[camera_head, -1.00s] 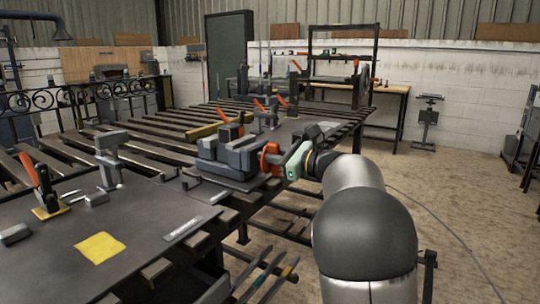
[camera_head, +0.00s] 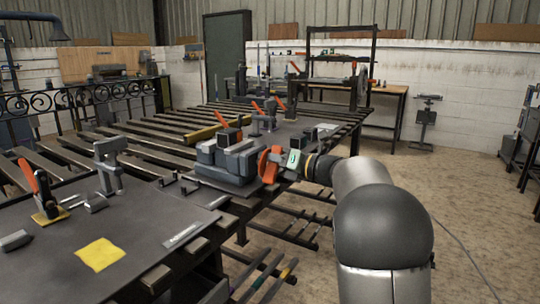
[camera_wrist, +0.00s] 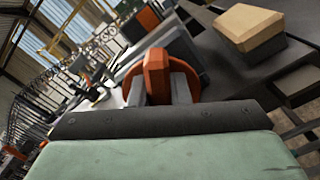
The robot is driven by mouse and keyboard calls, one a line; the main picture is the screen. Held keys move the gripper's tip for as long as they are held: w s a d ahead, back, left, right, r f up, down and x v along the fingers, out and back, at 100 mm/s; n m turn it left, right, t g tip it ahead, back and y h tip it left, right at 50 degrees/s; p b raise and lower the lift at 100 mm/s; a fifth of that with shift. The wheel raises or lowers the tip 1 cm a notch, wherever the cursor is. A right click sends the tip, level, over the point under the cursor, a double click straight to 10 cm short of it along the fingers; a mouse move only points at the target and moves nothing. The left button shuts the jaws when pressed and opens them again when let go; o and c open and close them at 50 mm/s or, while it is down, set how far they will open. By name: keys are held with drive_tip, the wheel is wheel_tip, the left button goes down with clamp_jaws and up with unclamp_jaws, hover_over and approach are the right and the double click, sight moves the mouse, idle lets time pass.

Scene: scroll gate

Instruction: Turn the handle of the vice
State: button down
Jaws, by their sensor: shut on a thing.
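The grey vice (camera_head: 226,160) stands on the dark near edge of the slatted workbench, with its orange handle (camera_head: 268,164) on the side facing my arm. My gripper (camera_head: 280,158), with its pale green body, is level with the handle and right up against it. In the wrist view the orange handle (camera_wrist: 157,72) has a raised bar across a round disc. The two grey fingers of my gripper (camera_wrist: 160,86) stand on either side of that bar and are shut on it. The exact finger contact is partly hidden.
A yellow sheet (camera_head: 100,254) and a clamp with an orange lever (camera_head: 38,190) lie on the bench plate at the left. More orange-handled clamps (camera_head: 262,112) stand behind the vice. The floor (camera_head: 465,200) at the right is mostly open.

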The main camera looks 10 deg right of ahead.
sight(260, 166)
drive_tip(key=m+p, duration=0.1)
drive_tip(key=m, duration=0.1)
drive_tip(key=m+p, duration=0.1)
drive_tip(key=m, duration=0.1)
drive_tip(key=m+p, duration=0.1)
drive_tip(key=shift+w+d+f+m, duration=0.2)
drive_tip(key=shift+d+f+m, duration=0.05)
drive_tip(key=shift+m, duration=0.15)
drive_tip(key=m+p, duration=0.1)
drive_tip(key=m, duration=0.1)
drive_tip(key=m+p, duration=0.3)
drive_tip(key=m, duration=0.1)
drive_tip(key=shift+f+p, duration=0.35)
drive_tip(key=shift+f, duration=0.05)
drive_tip(key=m+p, duration=0.1)
drive_tip(key=m, duration=0.1)
drive_tip(key=m+p, duration=0.4)
drive_tip(key=shift+f+m, duration=0.3)
drive_tip(key=shift+f, duration=0.1)
drive_tip(key=shift+s+a+f+m+p, duration=0.15)
drive_tip(key=shift+f+m+p, duration=0.1)
drive_tip(key=shift+m+p, duration=0.9)
drive_tip(key=shift+s+f+m+p, duration=0.1)
drive_tip(key=shift+f+m+p, duration=0.1)
drive_tip(key=shift+m+p, duration=0.95)
drive_tip(key=shift+m, duration=0.3)
drive_tip(key=shift+f, duration=0.1)
